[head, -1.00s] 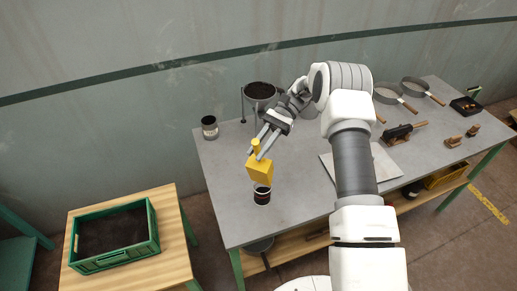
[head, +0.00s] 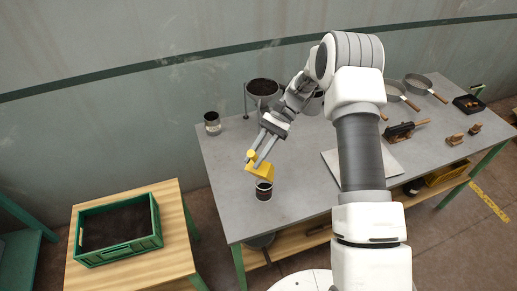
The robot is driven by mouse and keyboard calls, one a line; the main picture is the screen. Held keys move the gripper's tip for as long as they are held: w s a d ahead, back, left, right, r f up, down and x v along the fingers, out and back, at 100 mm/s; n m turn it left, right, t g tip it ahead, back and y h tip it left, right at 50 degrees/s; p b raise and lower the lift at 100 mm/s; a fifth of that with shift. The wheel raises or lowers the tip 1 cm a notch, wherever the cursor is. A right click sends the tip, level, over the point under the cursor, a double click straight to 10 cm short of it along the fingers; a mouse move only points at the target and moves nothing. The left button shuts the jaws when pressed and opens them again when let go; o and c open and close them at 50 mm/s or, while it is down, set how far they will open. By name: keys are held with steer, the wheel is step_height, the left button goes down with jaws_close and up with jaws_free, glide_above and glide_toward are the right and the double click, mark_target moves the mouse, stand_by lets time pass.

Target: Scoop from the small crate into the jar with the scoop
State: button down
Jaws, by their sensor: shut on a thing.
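My gripper (head: 255,161) is shut on the yellow scoop (head: 260,171) and holds it just above and behind a jar (head: 264,191) near the left front of the grey table. The scoop is tilted; I cannot see what is in it. The jar is small, with dark contents and a pale label band. A green crate (head: 160,236) filled with dark soil stands on the small wooden table at the left. Another jar (head: 212,123) with dark contents stands at the table's back left edge.
The grey table (head: 225,205) has a pot of dark soil on a stand (head: 262,90) at the back. A gap separates the wooden table (head: 178,265) from the grey one.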

steer(key=s+a+f+n+t+h+b, duration=0.1)
steer(key=s+a+f+t+h+b, duration=0.2)
steer(key=s+f+t, duration=0.2)
steer(key=s+a+f+t+h+b, duration=0.3)
steer(key=s+f+t, duration=0.3)
steer(key=f+t, duration=0.2)
steer(key=shift+s+f+n+h, duration=0.2)
steer(key=shift+n+h, duration=0.2)
steer(key=shift+h, duration=0.3)
stand_by(1.0)
